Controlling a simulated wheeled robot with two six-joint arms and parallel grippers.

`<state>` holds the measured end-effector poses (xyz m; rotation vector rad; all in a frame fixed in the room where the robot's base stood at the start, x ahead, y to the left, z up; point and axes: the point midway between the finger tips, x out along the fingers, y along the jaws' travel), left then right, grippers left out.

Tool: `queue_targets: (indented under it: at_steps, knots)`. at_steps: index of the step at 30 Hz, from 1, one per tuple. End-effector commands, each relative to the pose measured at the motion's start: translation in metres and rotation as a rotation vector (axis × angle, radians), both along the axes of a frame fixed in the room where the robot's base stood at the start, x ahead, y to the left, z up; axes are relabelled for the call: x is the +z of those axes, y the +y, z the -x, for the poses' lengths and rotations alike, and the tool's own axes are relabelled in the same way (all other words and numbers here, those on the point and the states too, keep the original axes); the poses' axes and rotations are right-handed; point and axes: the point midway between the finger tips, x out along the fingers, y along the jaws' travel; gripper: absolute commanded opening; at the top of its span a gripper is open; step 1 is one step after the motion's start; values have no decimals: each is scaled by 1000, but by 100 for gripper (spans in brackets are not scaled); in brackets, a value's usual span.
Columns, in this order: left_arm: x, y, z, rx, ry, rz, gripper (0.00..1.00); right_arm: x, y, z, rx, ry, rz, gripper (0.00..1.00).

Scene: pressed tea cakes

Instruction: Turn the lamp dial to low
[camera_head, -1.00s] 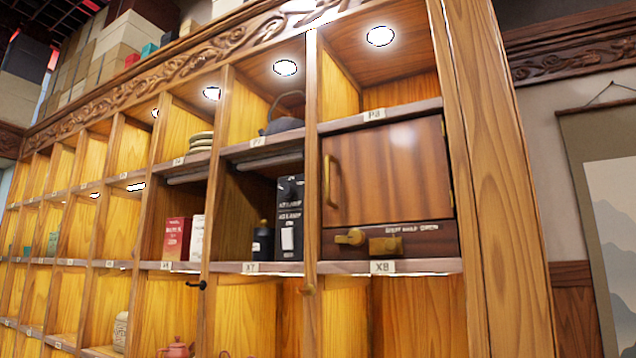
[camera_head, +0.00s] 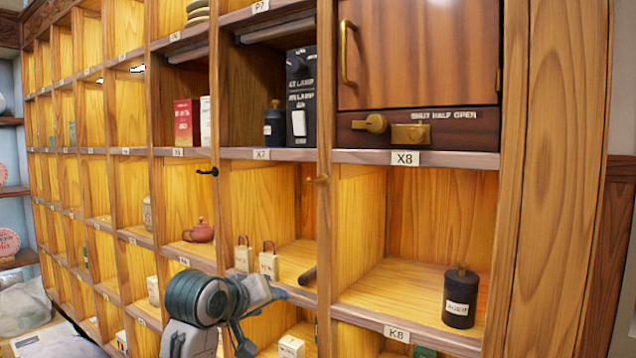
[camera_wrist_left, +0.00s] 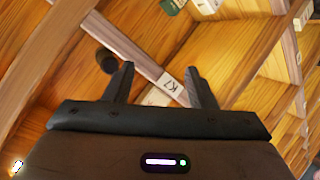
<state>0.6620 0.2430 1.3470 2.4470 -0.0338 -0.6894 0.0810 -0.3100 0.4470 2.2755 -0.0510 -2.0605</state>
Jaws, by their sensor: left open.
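A black panel (camera_head: 301,98) with white lettering that includes "LAMP" stands in the compartment above the X7 label (camera_head: 262,155). It has a dark round knob (camera_head: 296,64) near its top and a white plate lower down. The knob's setting is too small to read. My left arm (camera_head: 205,300) shows at the bottom centre of the head view, below and left of the panel; its fingertips are hard to make out there. In the left wrist view my left gripper (camera_wrist_left: 158,66) is open and empty, in front of a shelf edge labelled K7 (camera_wrist_left: 168,80). My right gripper is not in view.
A dark bottle (camera_head: 274,125) stands left of the panel. A wooden door (camera_head: 405,50) and a brass latch (camera_head: 410,134) are to the right. A divider post (camera_head: 325,200) borders the compartment. A black canister (camera_head: 460,297), two tagged items and a teapot (camera_head: 199,231) stand lower.

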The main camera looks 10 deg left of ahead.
Motion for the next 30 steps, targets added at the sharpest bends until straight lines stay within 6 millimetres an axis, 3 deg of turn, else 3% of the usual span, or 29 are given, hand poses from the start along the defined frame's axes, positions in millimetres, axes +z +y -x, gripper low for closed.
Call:
queue_targets:
  at_steps: [8,11,15,20,24,27,30]
  knots:
    - [71,-1,-12,6,-68,72,50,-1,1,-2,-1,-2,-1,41]
    - [108,-3,-12,5,-101,107,50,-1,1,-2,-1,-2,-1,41]
    - [177,-5,-6,2,-164,170,50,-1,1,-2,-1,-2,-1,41]
    - [274,-8,17,-14,-248,261,50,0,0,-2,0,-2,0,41]
    - [352,-10,49,-33,-314,336,50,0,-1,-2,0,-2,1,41]
    - [394,-11,72,-49,-348,376,50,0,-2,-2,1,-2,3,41]
    - [421,-12,89,-60,-371,405,50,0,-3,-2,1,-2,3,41]
